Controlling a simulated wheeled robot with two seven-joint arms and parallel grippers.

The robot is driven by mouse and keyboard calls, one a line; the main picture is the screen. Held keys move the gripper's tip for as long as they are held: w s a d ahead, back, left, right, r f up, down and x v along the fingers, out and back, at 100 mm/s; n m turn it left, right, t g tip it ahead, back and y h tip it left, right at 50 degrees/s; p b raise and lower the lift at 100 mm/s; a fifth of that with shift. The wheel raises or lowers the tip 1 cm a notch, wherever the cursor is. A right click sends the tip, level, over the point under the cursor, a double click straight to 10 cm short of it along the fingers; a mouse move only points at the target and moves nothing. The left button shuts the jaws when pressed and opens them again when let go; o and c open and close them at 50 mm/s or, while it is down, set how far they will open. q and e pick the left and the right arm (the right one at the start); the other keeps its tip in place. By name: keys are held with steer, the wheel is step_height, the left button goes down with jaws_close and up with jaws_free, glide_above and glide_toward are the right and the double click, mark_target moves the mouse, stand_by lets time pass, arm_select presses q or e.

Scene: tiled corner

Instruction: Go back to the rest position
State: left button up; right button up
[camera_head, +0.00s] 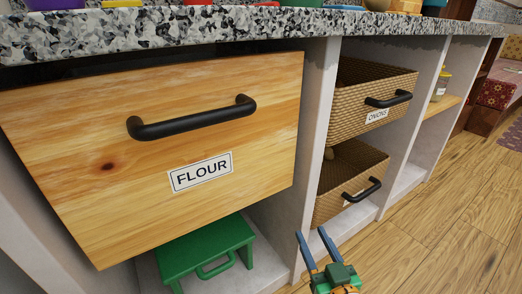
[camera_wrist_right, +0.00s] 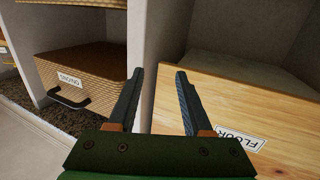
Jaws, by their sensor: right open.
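My right gripper (camera_head: 313,236) is at the bottom of the head view, low in front of the cabinet, to the right of the flour drawer (camera_head: 110,130). Its two fingers are apart with nothing between them. The right wrist view shows the same open fingers (camera_wrist_right: 160,75) in front of a pale cabinet divider. They are clear of the flour drawer's black handle (camera_head: 195,117). My left gripper is in neither view.
A granite counter (camera_head: 200,30) runs above. Two woven baskets with black handles, the upper (camera_head: 365,95) labelled onions and the lower (camera_head: 345,180), sit right of the flour drawer. A green stool (camera_head: 205,250) stands under the drawer. The wooden floor (camera_head: 440,235) at right is clear.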

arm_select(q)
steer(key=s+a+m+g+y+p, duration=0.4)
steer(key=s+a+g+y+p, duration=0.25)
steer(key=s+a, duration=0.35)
arm_select(e)
steer(key=s+d+f+g+h, duration=0.2)
steer(key=s+d+f+g, duration=0.1)
steer(key=s+f+g, duration=0.55)
steer(key=s+d+f+g+h, duration=0.25)
steer(key=s+f+g, duration=0.35)
steer(key=s+f, duration=0.45)
arm_select(q)
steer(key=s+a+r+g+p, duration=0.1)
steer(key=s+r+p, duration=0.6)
steer(key=p, duration=1.1)
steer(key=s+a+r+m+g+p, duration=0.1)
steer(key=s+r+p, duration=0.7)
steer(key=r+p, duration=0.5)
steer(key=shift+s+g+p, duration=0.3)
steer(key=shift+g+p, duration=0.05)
steer(key=shift+p, duration=2.8)
arm_select(e)
steer(key=s+d+r+g, duration=0.1)
steer(key=s+r, duration=0.7)
steer(key=r, duration=0.2)
steer(key=s+d+r, duration=0.2)
steer(key=s+r, duration=0.6)
steer(key=r, duration=0.3)
steer(key=shift+g, duration=0.35)
steer(key=shift+y, duration=0.25)
